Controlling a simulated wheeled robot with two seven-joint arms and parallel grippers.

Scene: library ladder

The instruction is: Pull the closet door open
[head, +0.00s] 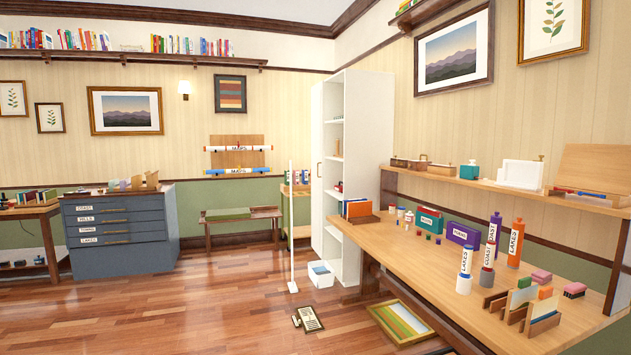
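The white closet (368,160) stands in the middle of the view, near the corner of the room, behind the long wooden table. Its front faces left, and its shelves (336,124) show through the opening. A narrow white panel (316,150) at the left of this opening looks like the closet door, standing open at an angle. A small brownish mark on it may be the handle (319,170). Small items sit on a middle shelf. Neither of my grippers is in view.
A white bin (320,279) stands on the floor before the closet, and a thin white pole on a base (292,230) to its left. A framed picture (402,322) and a sign (308,319) lie nearer. The wooden table (425,262) fills the right; floor at left is clear.

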